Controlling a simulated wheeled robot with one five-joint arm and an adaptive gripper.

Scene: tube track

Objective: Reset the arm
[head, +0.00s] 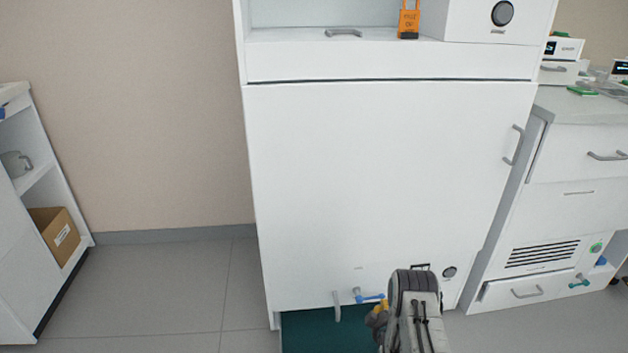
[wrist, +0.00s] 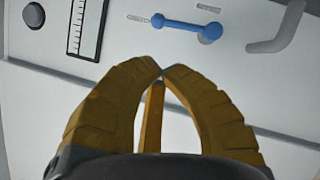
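My gripper (head: 377,316) is low in front of the tall white cabinet (head: 380,180), close to its lower front. In the wrist view, the yellow fingers of my gripper (wrist: 162,72) curve together and their tips meet or nearly meet. A narrow orange piece shows between them, and nothing is seen held. A blue lever (head: 369,298) is on the cabinet front just left of my arm. The blue lever (wrist: 185,25) also shows beyond the fingertips in the wrist view, apart from them.
A round grey knob (head: 449,272) is to the right. A shelf with a cardboard box (head: 56,233) stands left. Grey floor (head: 160,290) is clear between them.

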